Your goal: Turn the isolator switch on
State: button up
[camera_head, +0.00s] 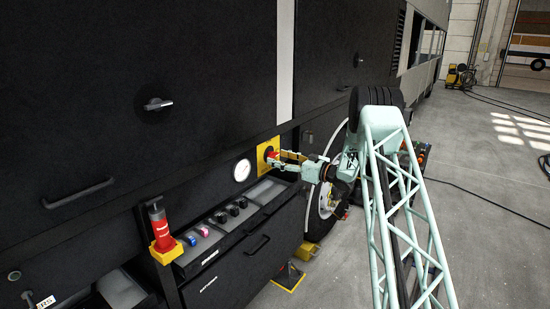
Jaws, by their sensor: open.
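The isolator switch (263,149) appears to be the yellow plate with a red knob on the dark coach side, just right of the white gauge. My gripper (278,158) reaches it from the right, and its open fingers are at the red knob. The fingers and knob overlap in this view, so I cannot tell whether they touch. The knob's turned position is too small and too covered to read.
A round white gauge (242,170) is left of the switch. A ledge below holds several black knobs and a red cylinder (160,229) on a yellow base. A coach wheel (322,213) is below right. Open floor (490,215) lies to the right, with cables.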

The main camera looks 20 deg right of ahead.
jog(key=shift+x, duration=1.05)
jog(key=shift+w, duration=0.1)
jog(key=shift+c, duration=0.2)
jog(key=c, duration=0.8)
